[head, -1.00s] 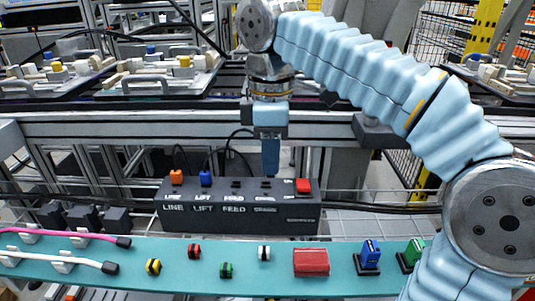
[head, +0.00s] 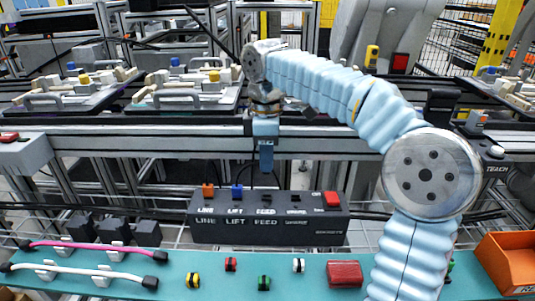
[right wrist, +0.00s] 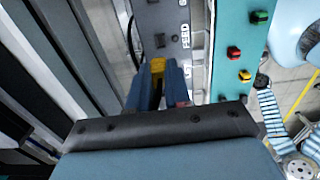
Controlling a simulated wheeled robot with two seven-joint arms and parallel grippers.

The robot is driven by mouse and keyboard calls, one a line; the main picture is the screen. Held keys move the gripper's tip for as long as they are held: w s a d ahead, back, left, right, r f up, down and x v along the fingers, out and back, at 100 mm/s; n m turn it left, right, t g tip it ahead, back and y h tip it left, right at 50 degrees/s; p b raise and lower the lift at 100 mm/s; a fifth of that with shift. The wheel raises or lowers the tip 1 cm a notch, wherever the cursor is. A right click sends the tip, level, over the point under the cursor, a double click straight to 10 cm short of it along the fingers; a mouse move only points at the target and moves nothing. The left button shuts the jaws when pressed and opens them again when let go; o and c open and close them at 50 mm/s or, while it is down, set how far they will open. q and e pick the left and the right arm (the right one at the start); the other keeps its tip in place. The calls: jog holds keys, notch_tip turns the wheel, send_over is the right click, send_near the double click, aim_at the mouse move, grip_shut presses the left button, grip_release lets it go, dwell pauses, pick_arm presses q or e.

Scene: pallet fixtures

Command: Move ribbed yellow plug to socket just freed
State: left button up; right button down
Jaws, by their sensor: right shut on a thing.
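The ribbed yellow plug (right wrist: 158,66) shows between the blue fingers of my right gripper in the right wrist view; its ribs cannot be made out. My right gripper (head: 266,168) is shut on it and points down, apart from and above the dark socket box (head: 268,232), over the FEED column. In the head view the plug is hidden by the fingers. The box holds an orange plug (head: 208,190) at LINE and a blue plug (head: 237,191) at LIFT. The FEED socket (head: 266,197) and the socket right of it (head: 293,197) show no coloured plug. My left gripper is not in view.
A red switch (head: 332,199) sits at the box's right end. A teal shelf (head: 232,287) in front carries a yellow-black piece (head: 193,281), other small pieces, a red block (head: 344,273) and cables. A rail (head: 350,150) runs behind; an orange bin (head: 508,262) stands right.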

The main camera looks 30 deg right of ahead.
aim_at(267, 199)
jog(key=shift+f, duration=0.5)
notch_tip(267, 199, down, 3)
jog(key=b, duration=0.3)
jog(key=shift+f+b, duration=0.75)
jog(key=shift+f, duration=0.2)
jog(key=shift+p, duration=0.5)
jog(key=shift+f+b, duration=0.65)
jog(key=shift+f, duration=0.3)
dwell(0.8)
jog(key=c, duration=1)
grip_release()
